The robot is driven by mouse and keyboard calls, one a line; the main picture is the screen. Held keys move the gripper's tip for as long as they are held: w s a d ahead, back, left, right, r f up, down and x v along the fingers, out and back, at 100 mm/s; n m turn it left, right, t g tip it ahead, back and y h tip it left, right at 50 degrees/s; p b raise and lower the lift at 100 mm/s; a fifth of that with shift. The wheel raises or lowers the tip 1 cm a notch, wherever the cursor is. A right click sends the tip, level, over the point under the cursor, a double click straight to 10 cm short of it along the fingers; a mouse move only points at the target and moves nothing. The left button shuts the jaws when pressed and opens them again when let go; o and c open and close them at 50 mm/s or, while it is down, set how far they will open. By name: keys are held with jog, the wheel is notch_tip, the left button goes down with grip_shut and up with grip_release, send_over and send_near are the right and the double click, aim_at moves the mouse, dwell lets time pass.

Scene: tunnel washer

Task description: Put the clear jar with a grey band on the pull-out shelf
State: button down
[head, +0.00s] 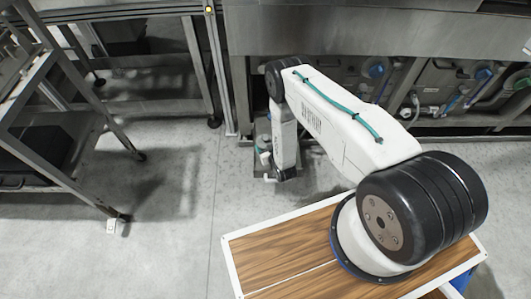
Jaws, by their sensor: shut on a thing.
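My arm reaches away from me and bends down at its far end. My gripper (280,176) is at the low end of the arm, small and mostly covered by the wrist. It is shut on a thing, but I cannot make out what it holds. I cannot pick out the clear jar with a grey band.
A metal rack (60,165) on castors stands at the left. The steel machine (350,28) with hoses and valves spans the back. Grey floor (180,230) is clear between rack and arm.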

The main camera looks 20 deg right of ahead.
jog(key=shift+f, duration=2.15)
jog(key=shift+f, duration=0.15)
jog(key=shift+c, duration=1.8)
grip_release()
